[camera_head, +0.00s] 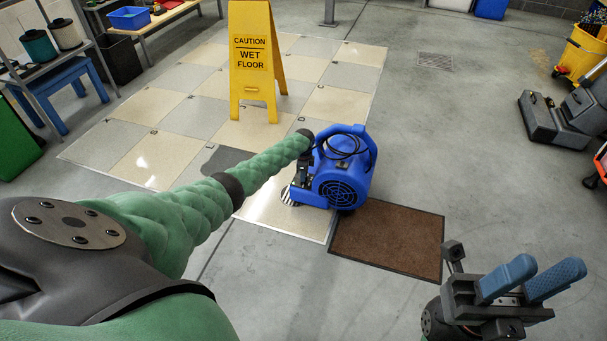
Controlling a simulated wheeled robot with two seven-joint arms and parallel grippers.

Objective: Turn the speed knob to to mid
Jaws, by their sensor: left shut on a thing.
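A blue floor blower (343,184) with a round side grille and a handle on top stands at the middle of the view, by the corner of the tiled patch. My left arm reaches across from the left, and my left gripper (303,178) is at the blower's left side, shut on its speed knob. The knob itself is hidden behind the gripper and wrist, so its setting cannot be read. My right gripper (548,267) is at the lower right, open and empty, its two blue fingers apart and well away from the blower.
A brown mat (388,240) lies right of and in front of the blower. A yellow wet floor sign (254,65) stands on the tiles (150,160) behind. Shelves and a blue stool (62,88) are at the left, grey equipment (565,115) at the right. Bare concrete floor lies between.

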